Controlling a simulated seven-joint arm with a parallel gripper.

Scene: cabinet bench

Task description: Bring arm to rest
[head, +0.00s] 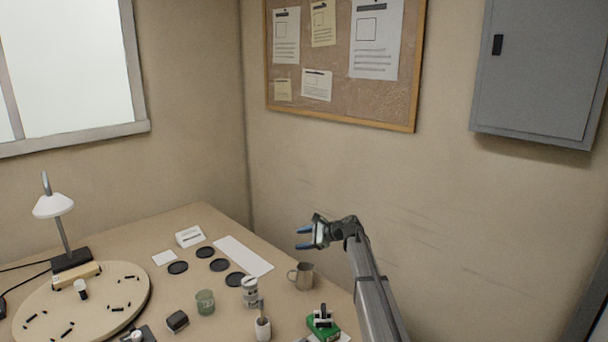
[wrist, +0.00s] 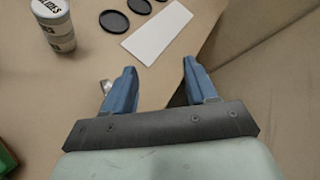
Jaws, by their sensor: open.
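My gripper (head: 304,238) is raised over the right edge of the bench, its blue fingers pointing left in the head view. In the wrist view my gripper (wrist: 160,80) is open, with nothing between its two blue fingers. Below it are the bench top (wrist: 90,65) and its edge. A metal mug (head: 304,277) stands on the bench below my gripper in the head view. In the wrist view a small shiny part beside the left finger may be the mug, mostly hidden.
A white strip (head: 243,256), black discs (head: 219,265), a labelled can (head: 250,292), a green cup (head: 205,302), a brush holder (head: 263,328) and a green block (head: 323,326) stand nearby. A round board (head: 110,325) and lamp (head: 53,206) are left. A grey cabinet (head: 535,70) hangs at right.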

